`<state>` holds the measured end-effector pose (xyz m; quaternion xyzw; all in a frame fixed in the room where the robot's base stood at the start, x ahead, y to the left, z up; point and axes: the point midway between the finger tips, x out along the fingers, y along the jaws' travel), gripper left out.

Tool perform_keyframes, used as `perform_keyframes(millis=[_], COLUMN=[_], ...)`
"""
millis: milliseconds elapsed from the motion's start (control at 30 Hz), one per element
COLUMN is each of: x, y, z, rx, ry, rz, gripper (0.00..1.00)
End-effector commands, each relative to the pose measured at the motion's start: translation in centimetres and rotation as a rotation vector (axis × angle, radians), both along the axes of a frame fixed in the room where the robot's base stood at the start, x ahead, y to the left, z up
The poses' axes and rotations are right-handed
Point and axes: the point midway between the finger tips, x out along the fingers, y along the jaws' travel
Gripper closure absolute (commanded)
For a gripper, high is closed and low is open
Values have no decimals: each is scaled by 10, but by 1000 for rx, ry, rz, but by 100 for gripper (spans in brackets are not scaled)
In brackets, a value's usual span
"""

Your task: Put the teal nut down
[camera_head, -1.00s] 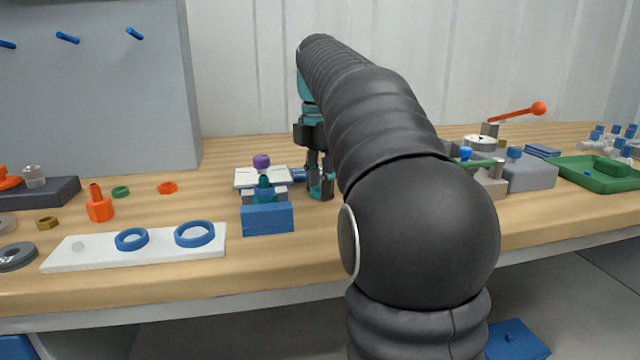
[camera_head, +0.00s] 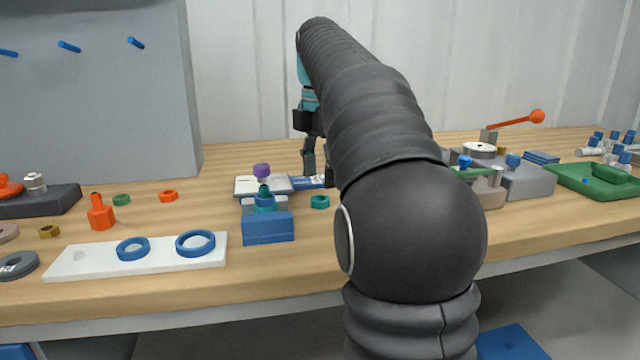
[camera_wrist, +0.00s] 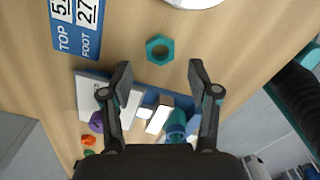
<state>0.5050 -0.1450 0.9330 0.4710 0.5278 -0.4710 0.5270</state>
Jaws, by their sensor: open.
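The teal nut (camera_head: 320,201) lies flat on the wooden bench, just right of the blue block. It also shows in the wrist view (camera_wrist: 160,48), apart from the fingers and beyond their tips. My gripper (camera_wrist: 160,75) is open and empty above the bench. In the head view my gripper (camera_head: 309,160) is raised above the nut, partly hidden by my arm.
A blue block (camera_head: 268,228) with a teal-topped fitting and a white plate with a purple knob (camera_head: 262,170) stand left of the nut. A blue label card (camera_wrist: 77,25) lies close by. A white strip (camera_head: 80,262) holds two blue rings. Bare wood lies in front.

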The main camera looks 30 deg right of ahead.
Motion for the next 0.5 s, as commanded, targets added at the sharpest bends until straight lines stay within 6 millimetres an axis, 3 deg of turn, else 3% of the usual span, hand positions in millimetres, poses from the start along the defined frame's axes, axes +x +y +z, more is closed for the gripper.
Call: perform_keyframes(millis=[200,500], x=[1,0], y=[0,0], z=[25,35], rx=[0,0], ry=[0,1], rz=[0,0], gripper=[39,39])
